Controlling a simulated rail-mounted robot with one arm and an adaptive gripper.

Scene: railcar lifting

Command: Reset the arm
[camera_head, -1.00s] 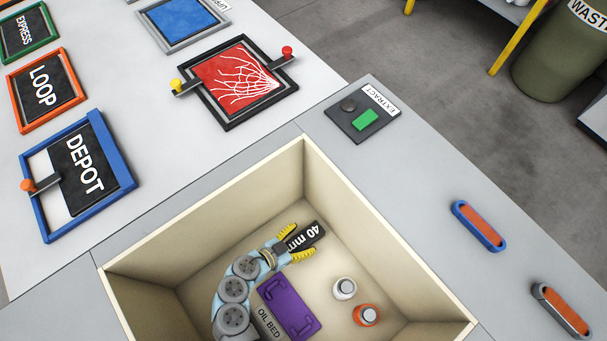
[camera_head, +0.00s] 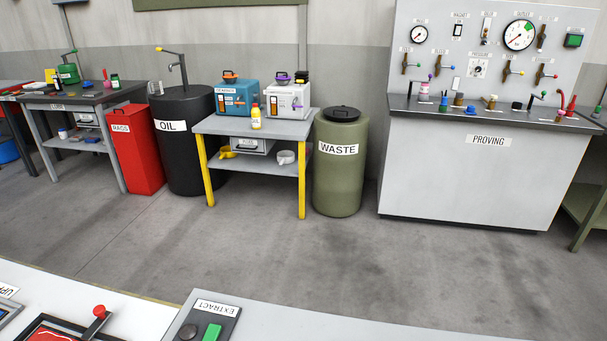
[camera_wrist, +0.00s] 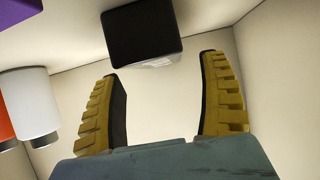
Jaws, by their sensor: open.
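My gripper (camera_wrist: 160,68) shows only in the wrist view. Its two yellow ribbed fingers stand wide apart with nothing held between them. A dark block (camera_wrist: 140,35) lies just beyond and between the fingertips, its lower end pale and its upper part cut off by the frame. Neither finger is seen touching it. The gripper is inside a cream-walled box (camera_wrist: 278,80). My arm is out of sight in the head view.
A white bottle (camera_wrist: 32,100), an orange one (camera_wrist: 5,120) and a purple piece (camera_wrist: 18,5) are left of the gripper. The head view shows the EXTRACT panel (camera_head: 210,318), a yellow-legged table (camera_head: 255,126), the OIL drum (camera_head: 185,150), WASTE bin (camera_head: 341,175), PROVING bench (camera_head: 470,175) and open floor.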

